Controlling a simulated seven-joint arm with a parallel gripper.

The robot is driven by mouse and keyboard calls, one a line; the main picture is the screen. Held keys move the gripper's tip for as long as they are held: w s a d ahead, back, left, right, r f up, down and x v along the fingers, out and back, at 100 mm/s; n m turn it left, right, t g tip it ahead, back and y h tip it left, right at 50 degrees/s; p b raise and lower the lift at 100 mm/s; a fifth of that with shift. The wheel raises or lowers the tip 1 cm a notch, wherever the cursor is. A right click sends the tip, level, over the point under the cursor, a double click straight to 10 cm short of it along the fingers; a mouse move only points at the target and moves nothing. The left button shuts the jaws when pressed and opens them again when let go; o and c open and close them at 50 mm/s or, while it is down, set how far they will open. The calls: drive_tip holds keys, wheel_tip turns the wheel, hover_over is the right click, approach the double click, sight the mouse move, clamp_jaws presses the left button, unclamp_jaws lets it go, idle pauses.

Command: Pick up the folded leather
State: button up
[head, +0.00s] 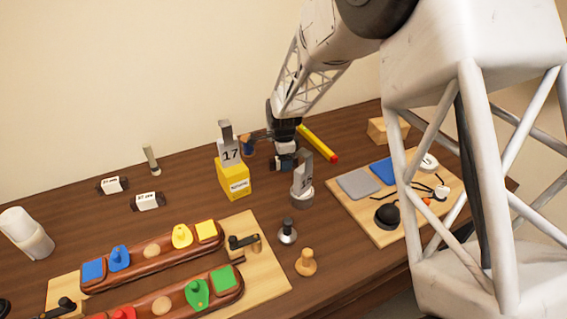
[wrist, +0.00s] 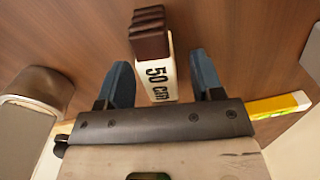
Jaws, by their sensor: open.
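In the wrist view a folded dark brown leather (wrist: 149,38) with a white "50 cm" label (wrist: 158,82) lies on the wooden table. My gripper (wrist: 163,72) is open, with one blue finger on each side of the label and a gap showing on both sides. I cannot make out the "50 cm" leather there. Two other labelled dark pieces, one (head: 112,185) behind the other (head: 149,202), lie at the left, apart from my gripper.
A yellow block (head: 234,180) bearing a "17" upright stands left of my gripper. A second grey upright (head: 302,180) stands close at its right front. A yellow bar with a red end (head: 318,143) lies behind. Wooden boards (head: 262,268) with parts fill the front and right.

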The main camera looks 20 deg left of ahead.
drive_tip(key=c, duration=1.1)
drive_tip(key=shift+r, duration=0.15)
drive_tip(key=shift+r, duration=4.9)
